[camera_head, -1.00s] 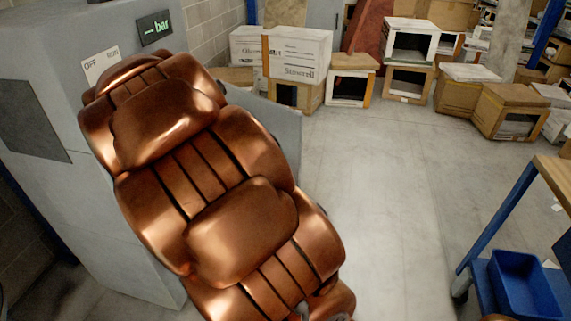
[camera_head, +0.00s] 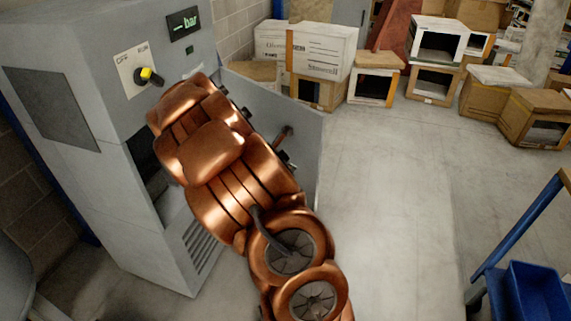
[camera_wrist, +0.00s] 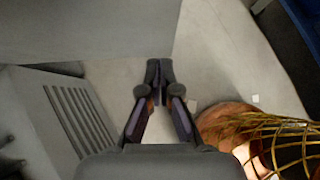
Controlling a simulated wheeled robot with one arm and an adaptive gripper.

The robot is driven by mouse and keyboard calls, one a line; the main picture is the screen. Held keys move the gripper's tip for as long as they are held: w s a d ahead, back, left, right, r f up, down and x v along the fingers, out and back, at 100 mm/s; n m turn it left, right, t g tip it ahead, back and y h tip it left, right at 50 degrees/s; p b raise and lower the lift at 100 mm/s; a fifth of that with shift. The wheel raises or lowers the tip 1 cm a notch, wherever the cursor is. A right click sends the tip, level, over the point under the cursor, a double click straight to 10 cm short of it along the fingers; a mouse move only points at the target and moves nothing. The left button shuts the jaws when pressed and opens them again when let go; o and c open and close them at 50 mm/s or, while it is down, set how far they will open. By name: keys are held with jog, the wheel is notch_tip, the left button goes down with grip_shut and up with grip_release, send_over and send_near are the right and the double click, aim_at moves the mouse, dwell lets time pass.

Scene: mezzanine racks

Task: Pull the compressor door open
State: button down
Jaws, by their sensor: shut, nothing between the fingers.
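The grey compressor cabinet (camera_head: 95,85) stands at the left in the head view. Its grey door (camera_head: 305,115) stands swung out from the right side of the front, with a dark opening (camera_head: 143,150) beside my arm. A reddish-brown bar (camera_head: 284,132) shows on the door's near face. My copper arm covers much of the opening and door. My gripper is hidden in the head view. In the wrist view my gripper (camera_wrist: 160,75) is shut and empty above the floor, near the edge of a grey panel (camera_wrist: 90,30), probably the door.
A knob (camera_head: 150,76) and a bar display (camera_head: 183,23) sit on the cabinet's upper front. Vent slots (camera_wrist: 75,110) show in the wrist view. Boxes (camera_head: 320,50) line the back. A blue-framed bench (camera_head: 520,225) with a blue bin (camera_head: 535,290) stands right. The middle floor is clear.

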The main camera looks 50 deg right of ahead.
aim_at(311, 168)
jog(key=shift+s+d+f+p, duration=0.2)
jog(key=shift+d+f, duration=0.4)
jog(key=shift+d, duration=0.65)
jog(key=shift+s+d+f+p, duration=0.25)
jog(key=shift+d+f, duration=0.4)
jog(key=shift+d, duration=0.65)
jog(key=shift+s+d+f+p, duration=0.1)
jog(key=shift+d+f+p, duration=0.35)
jog(key=shift+d, duration=0.8)
jog(key=shift+f, duration=0.15)
jog(key=shift+d, duration=0.1)
